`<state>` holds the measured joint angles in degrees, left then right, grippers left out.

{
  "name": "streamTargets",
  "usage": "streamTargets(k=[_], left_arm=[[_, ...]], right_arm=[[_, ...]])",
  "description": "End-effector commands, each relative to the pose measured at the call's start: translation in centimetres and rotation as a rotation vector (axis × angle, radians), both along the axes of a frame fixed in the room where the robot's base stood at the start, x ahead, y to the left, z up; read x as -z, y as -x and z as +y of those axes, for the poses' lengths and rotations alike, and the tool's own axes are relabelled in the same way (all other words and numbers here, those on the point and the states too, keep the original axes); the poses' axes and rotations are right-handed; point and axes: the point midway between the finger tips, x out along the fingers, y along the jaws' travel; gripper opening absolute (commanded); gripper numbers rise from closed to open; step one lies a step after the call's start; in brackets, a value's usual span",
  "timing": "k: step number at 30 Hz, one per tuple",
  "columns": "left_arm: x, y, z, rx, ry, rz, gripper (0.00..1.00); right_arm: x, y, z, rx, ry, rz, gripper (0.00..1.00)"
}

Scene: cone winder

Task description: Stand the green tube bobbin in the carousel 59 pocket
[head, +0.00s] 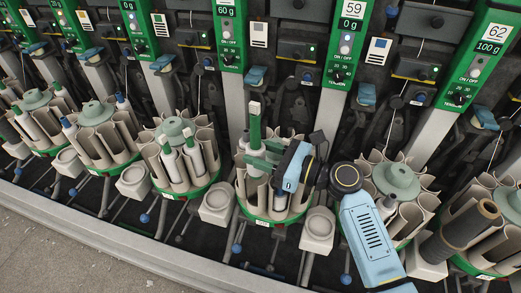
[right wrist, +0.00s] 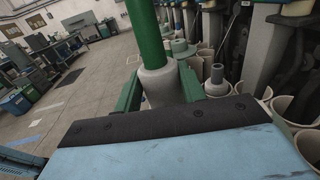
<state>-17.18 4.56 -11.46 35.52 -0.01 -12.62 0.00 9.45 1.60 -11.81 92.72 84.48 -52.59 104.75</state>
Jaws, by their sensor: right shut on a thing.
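The green tube bobbin (head: 255,127) stands roughly upright in the head view, a green tube above pale yarn, over the left part of a carousel (head: 277,222). This carousel is near the column with the 59 sign (head: 353,9). My right gripper (head: 262,156) comes in from the right, its green fingers shut around the bobbin's yarn. In the right wrist view the bobbin (right wrist: 158,82) sits between the two fingers. Its lower end is hidden, so I cannot tell whether it is inside a pocket. My left gripper is not in view.
Neighbouring carousels with pale pockets stand at left (head: 185,185) and right (head: 392,180); several hold bobbins. Another grey bobbin (right wrist: 216,82) stands close by on the right in the wrist view. A white cup (head: 217,203) sits in front, left of the carousel. Machine columns rise behind.

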Motion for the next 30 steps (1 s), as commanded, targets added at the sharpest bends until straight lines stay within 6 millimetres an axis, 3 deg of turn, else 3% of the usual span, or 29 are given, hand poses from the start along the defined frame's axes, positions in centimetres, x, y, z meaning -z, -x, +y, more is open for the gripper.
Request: streamTargets(k=[1,6,17,23,30], left_arm=[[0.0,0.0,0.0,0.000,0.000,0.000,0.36],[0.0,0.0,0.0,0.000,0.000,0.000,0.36],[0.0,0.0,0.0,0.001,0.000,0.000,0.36],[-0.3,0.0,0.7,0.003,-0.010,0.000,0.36],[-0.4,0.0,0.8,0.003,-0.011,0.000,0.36]], right_arm=[[0.0,0.0,0.0,0.000,-0.001,0.000,0.44],[-0.1,0.0,0.0,0.000,-0.001,0.000,0.66],[0.0,0.0,0.0,0.000,0.000,0.000,0.66],[0.1,1.5,-3.1,0.002,0.004,0.002,0.66],[0.0,4.0,-8.1,0.002,0.003,0.000,0.66]])
